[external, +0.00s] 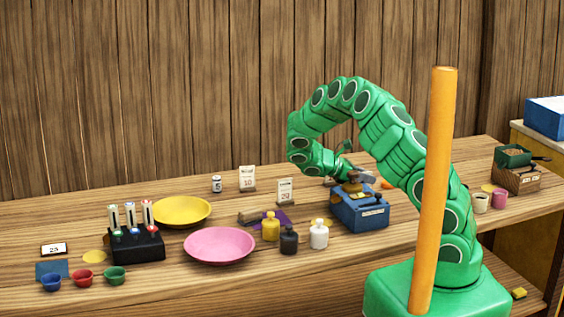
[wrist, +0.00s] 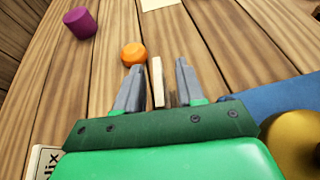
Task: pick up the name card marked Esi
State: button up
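My gripper (wrist: 159,68) is open in the wrist view, its two grey fingers apart. A thin, pale upright piece (wrist: 157,80), perhaps a card seen edge-on, stands between the fingers with a gap on each side. Its face is turned away, so no name can be read on it. A card ending in "lix" (wrist: 42,163) shows at the lower left of the wrist view. No lettering "Esi" is legible in either view. In the external view my gripper (external: 343,158) is low over the table's back part, behind the blue box, partly hidden.
A blue box (external: 361,212) with a brass-coloured top stands close in front of my gripper. In the wrist view an orange ball (wrist: 133,54) and a purple cylinder (wrist: 80,22) lie beyond the fingers. Bottles (external: 289,241) and a pink plate (external: 220,245) stand left of the box.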

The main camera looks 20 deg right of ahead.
jog(key=shift+x, duration=0.85)
grip_shut()
jog(key=shift+r, duration=0.1)
